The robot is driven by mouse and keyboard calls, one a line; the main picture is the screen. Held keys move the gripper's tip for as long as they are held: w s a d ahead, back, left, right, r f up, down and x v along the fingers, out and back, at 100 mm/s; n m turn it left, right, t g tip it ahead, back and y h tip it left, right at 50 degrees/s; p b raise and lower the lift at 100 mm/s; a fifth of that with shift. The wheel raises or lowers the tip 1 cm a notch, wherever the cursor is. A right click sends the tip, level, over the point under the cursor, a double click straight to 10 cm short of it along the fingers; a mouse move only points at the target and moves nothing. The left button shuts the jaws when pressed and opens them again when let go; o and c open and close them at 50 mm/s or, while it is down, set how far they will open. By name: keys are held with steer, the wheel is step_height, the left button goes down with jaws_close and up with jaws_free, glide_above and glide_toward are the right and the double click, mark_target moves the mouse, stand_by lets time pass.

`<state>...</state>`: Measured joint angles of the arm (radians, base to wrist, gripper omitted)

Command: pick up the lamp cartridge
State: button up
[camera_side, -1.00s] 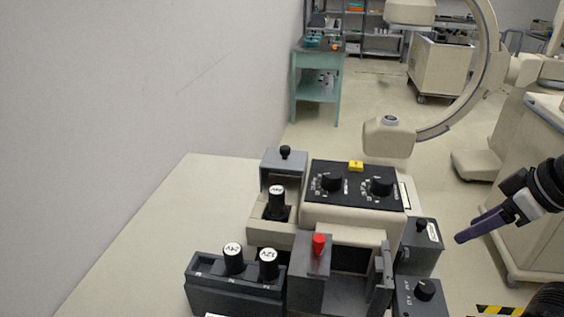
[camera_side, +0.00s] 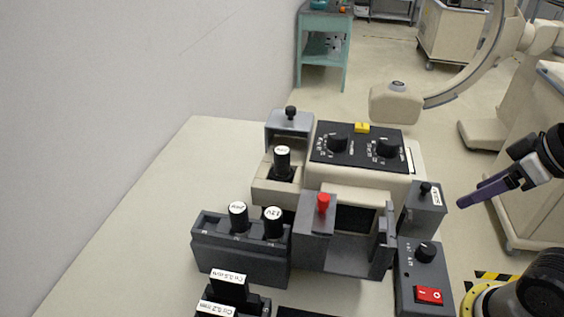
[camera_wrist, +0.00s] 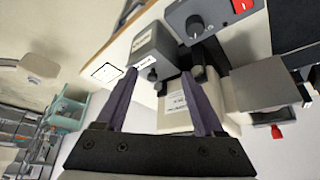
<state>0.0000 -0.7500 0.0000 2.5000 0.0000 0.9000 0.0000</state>
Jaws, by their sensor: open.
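Black cylindrical cartridges with white labelled tops show in the side view; I cannot tell for sure which is the lamp cartridge. Two, a left one (camera_side: 238,218) and a 12V one (camera_side: 273,224), stand upright in a dark grey rack (camera_side: 240,266). A third black cartridge (camera_side: 282,162) stands upright in the beige socket (camera_side: 262,190) of the machine behind. My gripper (camera_side: 470,200), with purple fingers, is off to the right, apart from all of them. In the wrist view my gripper (camera_wrist: 160,74) is open, with nothing held between its fingers.
The beige machine (camera_side: 345,175) has a dial panel. A red-knobbed grey holder (camera_side: 314,225) stands in front. A knobbed box (camera_side: 428,205) and a red-switch box (camera_side: 415,270) stand at the right. Labelled blocks (camera_side: 229,288) lie in front. The table's left part (camera_side: 150,220) is clear.

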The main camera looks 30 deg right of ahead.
steer(key=w+a+r+m+g, duration=0.1)
steer(key=w+r+m, duration=0.2)
steer(key=r+m, duration=0.75)
steer(key=w+a+r+m+g, duration=0.25)
steer(key=w+a+r, duration=0.25)
steer(key=w+r, duration=0.55)
steer(key=g, duration=0.2)
glide_above(282, 150)
step_height(282, 150, down, 7)
step_height(282, 150, down, 14)
steer(key=shift+r, duration=0.25)
jaws_close()
